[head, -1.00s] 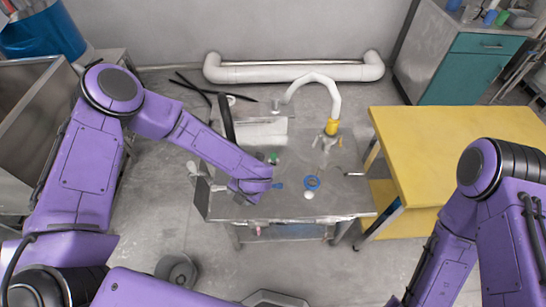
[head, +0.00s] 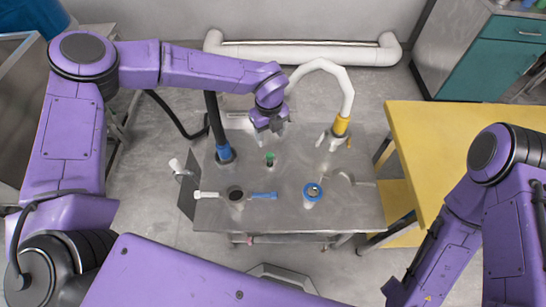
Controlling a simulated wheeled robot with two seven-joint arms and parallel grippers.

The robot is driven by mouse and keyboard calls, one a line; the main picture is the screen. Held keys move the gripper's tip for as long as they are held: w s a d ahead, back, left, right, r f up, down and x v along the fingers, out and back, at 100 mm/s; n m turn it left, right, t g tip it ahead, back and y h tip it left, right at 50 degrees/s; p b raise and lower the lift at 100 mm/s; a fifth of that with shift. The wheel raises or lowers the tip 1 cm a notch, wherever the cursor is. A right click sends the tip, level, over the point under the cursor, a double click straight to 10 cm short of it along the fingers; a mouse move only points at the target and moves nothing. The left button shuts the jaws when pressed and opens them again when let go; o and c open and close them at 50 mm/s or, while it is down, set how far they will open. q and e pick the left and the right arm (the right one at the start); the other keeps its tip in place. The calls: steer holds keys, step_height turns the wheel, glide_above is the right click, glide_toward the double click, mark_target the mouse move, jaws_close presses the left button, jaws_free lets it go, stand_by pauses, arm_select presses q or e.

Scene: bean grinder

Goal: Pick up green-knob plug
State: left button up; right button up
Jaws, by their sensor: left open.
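The green-knob plug (head: 269,159) stands upright on the grey metal table, a small dark piece with a green top. My left gripper (head: 268,137) is open just behind and above the plug, with its fingers pointing down. It is apart from the plug, and nothing shows between the fingers. My right arm shows at the right, but its gripper is not in view.
A black pipe (head: 217,125) rises left of my gripper. A yellow table (head: 460,140) stands right.

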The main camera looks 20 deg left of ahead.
mark_target(270, 154)
arm_select(q)
step_height(270, 154, down, 2)
steer(key=shift+w+f+b, duration=0.1)
steer(key=shift+w+b, duration=0.05)
steer(key=shift+b, duration=0.45)
step_height(270, 154, down, 10)
steer(key=shift+f+p, duration=0.2)
steer(key=shift+p, duration=0.9)
steer(key=shift+a, duration=0.1)
jaws_close()
arm_select(e)
steer(key=shift+w+f, duration=0.1)
steer(key=shift+w, duration=0.2)
